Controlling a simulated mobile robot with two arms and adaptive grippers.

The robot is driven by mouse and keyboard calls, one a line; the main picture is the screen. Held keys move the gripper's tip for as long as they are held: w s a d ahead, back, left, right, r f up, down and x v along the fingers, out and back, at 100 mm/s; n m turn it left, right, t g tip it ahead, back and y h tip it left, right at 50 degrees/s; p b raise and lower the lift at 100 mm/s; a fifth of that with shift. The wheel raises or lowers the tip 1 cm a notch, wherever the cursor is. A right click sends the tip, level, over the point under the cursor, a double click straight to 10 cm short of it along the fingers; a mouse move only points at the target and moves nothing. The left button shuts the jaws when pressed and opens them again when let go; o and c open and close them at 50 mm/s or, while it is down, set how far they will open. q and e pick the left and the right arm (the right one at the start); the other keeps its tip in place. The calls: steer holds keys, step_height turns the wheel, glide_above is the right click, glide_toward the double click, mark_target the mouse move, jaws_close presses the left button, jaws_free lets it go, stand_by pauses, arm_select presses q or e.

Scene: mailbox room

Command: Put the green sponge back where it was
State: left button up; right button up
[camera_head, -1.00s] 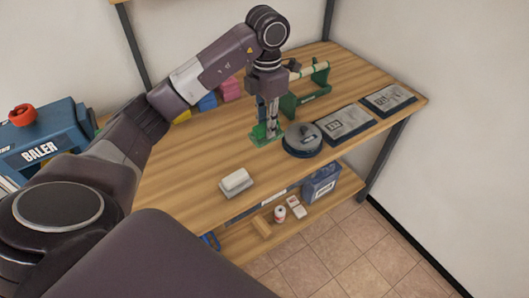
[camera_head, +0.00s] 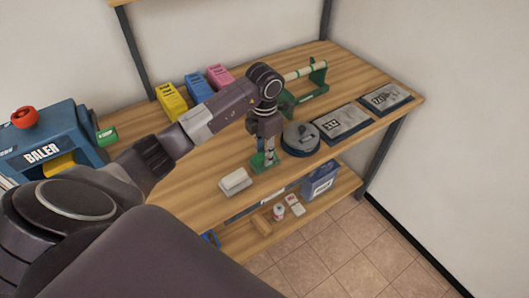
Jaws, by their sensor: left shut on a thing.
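My left gripper (camera_head: 265,144) points down over the wooden table (camera_head: 205,180), shut on a flat green piece that looks like the green sponge (camera_head: 264,163). The fingers partly cover the sponge. It is at or just above the tabletop, and I cannot tell whether it touches. It is just right of a white block (camera_head: 235,181) and left of a round grey device (camera_head: 301,139). My right gripper is not in view.
Yellow (camera_head: 171,101), blue (camera_head: 199,90) and pink (camera_head: 220,77) holders stand at the back. A green-framed roller (camera_head: 304,87) and two dark flat panels (camera_head: 341,123) (camera_head: 386,97) lie right. The baler (camera_head: 50,145) and a small green block (camera_head: 107,136) are left. The front-left tabletop is clear.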

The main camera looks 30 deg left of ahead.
arm_select(q)
steer(key=shift+f, duration=0.2)
steer(key=o, duration=0.8)
steer(key=shift+c, duration=0.2)
steer(key=shift+o, duration=1.3)
steer(key=shift+r, duration=0.15)
step_height(320, 180, up, 12)
steer(key=b, duration=0.2)
